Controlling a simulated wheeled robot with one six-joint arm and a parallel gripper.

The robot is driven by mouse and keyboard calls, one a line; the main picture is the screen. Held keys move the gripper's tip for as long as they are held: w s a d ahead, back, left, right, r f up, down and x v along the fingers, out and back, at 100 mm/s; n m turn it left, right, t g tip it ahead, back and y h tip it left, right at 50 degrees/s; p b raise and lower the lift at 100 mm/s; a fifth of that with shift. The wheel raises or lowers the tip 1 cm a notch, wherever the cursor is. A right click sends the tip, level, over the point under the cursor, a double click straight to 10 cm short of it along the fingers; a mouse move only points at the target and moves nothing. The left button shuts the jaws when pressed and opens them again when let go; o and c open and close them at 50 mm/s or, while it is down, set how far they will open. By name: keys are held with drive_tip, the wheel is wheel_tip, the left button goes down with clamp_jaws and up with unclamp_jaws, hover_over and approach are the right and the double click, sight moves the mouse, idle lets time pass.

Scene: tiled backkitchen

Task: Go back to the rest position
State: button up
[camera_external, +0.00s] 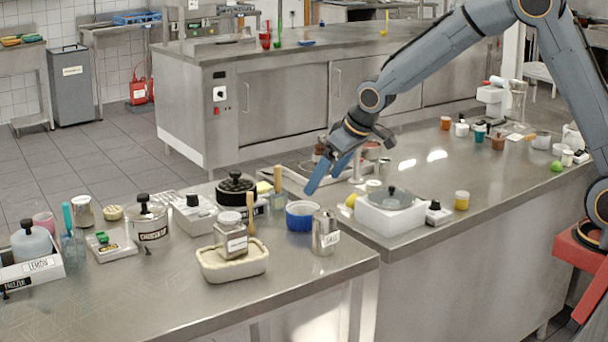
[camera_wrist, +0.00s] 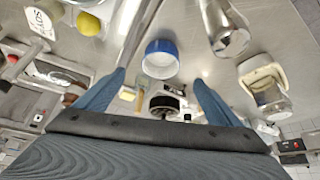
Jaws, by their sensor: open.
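My gripper (camera_external: 328,172) hangs at the end of my outstretched arm, above the gap between the two steel counters. It also shows in the wrist view (camera_wrist: 162,92), with its two blue fingers spread apart and nothing between them. A blue-rimmed bowl (camera_external: 301,216) stands on the near left counter, below and slightly left of the fingers. In the wrist view the bowl (camera_wrist: 160,58) appears ahead of the space between the fingertips. A metal shaker (camera_external: 325,233) stands beside the bowl, and it also shows in the wrist view (camera_wrist: 226,32). No rest position is marked in view.
A glass jar (camera_external: 230,237) sits in a cream tray (camera_external: 235,266). A black-lidded pot (camera_external: 236,190) is left of the bowl. Air above the right counter is largely clear.

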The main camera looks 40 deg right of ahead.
drive_tip(key=s+d+f+m+g+h, duration=0.1)
drive_tip(key=s+d+f+m+g, duration=0.1)
drive_tip(key=s+d, duration=1.1)
drive_tip(key=s+d+f+m+g+h, duration=0.1)
drive_tip(key=s+d+f, duration=0.4)
drive_tip(key=s+d, duration=0.9)
drive_tip(key=shift+s+m+g, duration=0.5)
drive_tip(key=shift+m+g, duration=0.1)
drive_tip(key=shift+m, duration=0.1)
